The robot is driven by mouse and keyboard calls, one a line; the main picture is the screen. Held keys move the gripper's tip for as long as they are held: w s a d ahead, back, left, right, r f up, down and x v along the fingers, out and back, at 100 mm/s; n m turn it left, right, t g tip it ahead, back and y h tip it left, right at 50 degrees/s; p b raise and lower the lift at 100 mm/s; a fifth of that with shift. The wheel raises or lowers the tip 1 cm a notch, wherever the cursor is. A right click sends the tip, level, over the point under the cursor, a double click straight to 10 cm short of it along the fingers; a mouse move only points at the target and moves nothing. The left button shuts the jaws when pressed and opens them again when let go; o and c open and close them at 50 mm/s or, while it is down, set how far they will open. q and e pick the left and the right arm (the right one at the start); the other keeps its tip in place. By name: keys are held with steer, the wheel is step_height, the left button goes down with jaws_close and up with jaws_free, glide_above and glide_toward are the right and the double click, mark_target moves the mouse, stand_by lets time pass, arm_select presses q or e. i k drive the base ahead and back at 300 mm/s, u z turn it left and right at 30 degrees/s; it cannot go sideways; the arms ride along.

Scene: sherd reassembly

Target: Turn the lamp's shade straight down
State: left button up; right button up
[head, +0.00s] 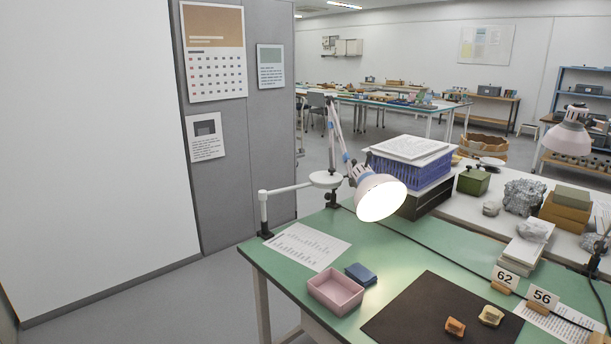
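The lamp (335,150) is clamped at the left back edge of the green table, with a jointed white arm. Its shade (377,192) is white and lit. The shade's bright open face is turned toward me and tilted down, not straight down. Neither of my grippers shows in the head view. Nothing touches the lamp.
The green table (383,265) bears a pink tray (335,293), a blue box (361,274), a printed sheet (307,246) and a dark mat (420,325) with two sherds (455,327). Number cards (505,277) stand at right. A black cable crosses the table. A second lamp (568,138) is at right.

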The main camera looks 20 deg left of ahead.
mark_target(376, 197)
steer(key=u, duration=1.95)
steer(key=i, duration=3.25)
steer(key=z, duration=3.55)
steer(key=i, duration=0.55)
steer(key=z, duration=1.6)
steer(key=k, duration=0.3)
steer(key=z, duration=0.05)
